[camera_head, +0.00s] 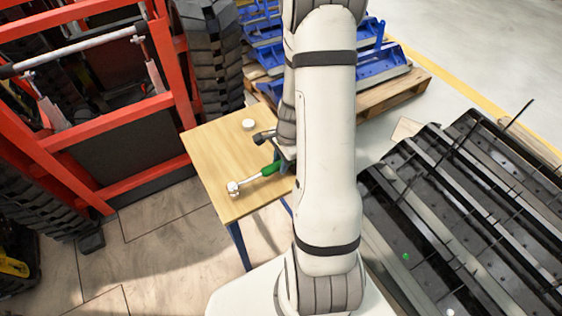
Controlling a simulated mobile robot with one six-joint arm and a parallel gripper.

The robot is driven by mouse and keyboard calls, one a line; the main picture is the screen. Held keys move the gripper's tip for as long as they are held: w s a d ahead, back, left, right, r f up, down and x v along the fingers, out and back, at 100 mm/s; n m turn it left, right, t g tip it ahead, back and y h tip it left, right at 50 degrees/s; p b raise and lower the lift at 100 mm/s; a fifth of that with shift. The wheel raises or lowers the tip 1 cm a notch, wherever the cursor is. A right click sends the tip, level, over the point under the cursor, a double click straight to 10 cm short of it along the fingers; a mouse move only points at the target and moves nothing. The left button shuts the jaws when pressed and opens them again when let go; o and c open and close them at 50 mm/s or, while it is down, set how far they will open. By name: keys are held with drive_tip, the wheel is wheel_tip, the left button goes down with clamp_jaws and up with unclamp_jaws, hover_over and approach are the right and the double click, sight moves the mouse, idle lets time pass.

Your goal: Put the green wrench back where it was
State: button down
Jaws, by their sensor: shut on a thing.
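The green wrench (268,170) has a green handle and a silver head at its lower left end. My pale arm hides most of the gripper and the right side of the table.
A white round object (248,124) sits at the table's back. A red frame (130,120) stands left, blue parts (380,65) on a pallet behind, and dark tracks (450,210) right.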

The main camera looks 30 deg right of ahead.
drive_tip(key=c, duration=1.1)
unclamp_jaws()
drive_tip(key=shift+c, duration=0.2)
drive_tip(key=shift+r, duration=0.1)
wheel_tip(320, 180, up, 12)
drive_tip(key=d+p, duration=0.2)
drive_tip(key=p, duration=0.1)
drive_tip(key=s+a+r+n+t+h, duration=0.1)
drive_tip(key=s+a+r+n+h, duration=0.1)
drive_tip(key=s+a+r+n, duration=1)
wheel_tip(320, 180, up, 3)
drive_tip(key=a+n, duration=0.2)
drive_tip(key=n, duration=0.3)
drive_tip(key=shift+f+n, duration=0.15)
drive_tip(key=shift+n, duration=0.15)
drive_tip(key=shift+a, duration=0.1)
